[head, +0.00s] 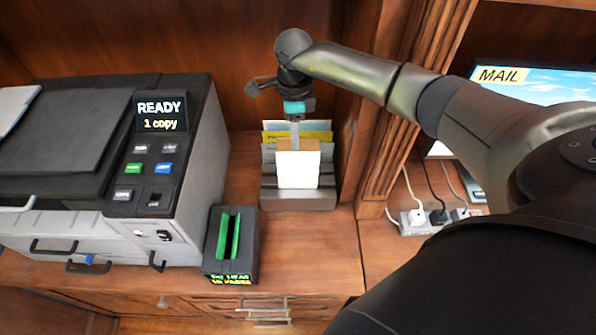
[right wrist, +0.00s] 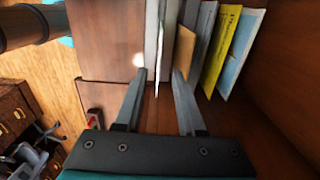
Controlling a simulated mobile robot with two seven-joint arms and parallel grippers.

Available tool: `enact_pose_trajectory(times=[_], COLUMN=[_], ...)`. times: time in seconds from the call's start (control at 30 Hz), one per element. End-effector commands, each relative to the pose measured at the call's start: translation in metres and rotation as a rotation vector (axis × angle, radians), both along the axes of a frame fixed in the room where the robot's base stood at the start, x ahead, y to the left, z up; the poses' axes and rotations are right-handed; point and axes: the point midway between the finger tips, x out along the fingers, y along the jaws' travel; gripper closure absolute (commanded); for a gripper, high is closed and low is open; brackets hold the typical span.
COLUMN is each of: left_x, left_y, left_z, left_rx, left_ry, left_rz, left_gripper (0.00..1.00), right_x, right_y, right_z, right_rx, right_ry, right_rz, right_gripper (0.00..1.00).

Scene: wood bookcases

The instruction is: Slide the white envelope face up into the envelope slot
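The white envelope (head: 298,170) stands upright, its pale face toward me, at the front of a grey slotted letter holder (head: 297,201). It also shows edge-on in the right wrist view (right wrist: 152,40). A brown envelope (right wrist: 183,50) stands just behind it, past a grey divider. My right gripper (head: 295,140) is above the holder, pointing down. In the right wrist view its two fingers (right wrist: 158,76) are spread apart, with the white envelope's top between them and a visible gap. Which slot the envelope's bottom sits in is hidden. My left gripper is not in view.
Yellow (right wrist: 221,50) and blue (right wrist: 241,55) envelopes stand farther back in the holder. A copier (head: 170,150) is at left. A wood post (head: 385,110) is close on the right. Desktop before the holder is clear.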

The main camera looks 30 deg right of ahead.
Motion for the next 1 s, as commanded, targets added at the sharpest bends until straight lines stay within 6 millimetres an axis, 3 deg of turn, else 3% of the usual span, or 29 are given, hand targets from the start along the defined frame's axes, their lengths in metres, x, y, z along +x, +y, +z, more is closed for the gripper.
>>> enact_pose_trajectory(times=[0.1, 0.37, 0.7, 1.0], left_x=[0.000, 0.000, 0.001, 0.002], left_y=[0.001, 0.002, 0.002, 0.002], left_z=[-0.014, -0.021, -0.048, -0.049], left_rx=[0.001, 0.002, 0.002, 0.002], left_ry=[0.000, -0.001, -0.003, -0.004], left_rz=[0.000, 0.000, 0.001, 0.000], left_gripper=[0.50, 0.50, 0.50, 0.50], right_x=[0.000, -0.001, -0.005, -0.005], right_y=[0.000, -0.001, -0.005, -0.005], right_z=[-0.019, -0.030, -0.072, -0.074], right_rx=[0.001, 0.000, 0.001, 0.001], right_ry=[0.001, 0.000, -0.001, -0.001], right_rz=[0.000, 0.000, 0.000, 0.000], right_gripper=[0.61, 0.61, 0.61, 0.61])
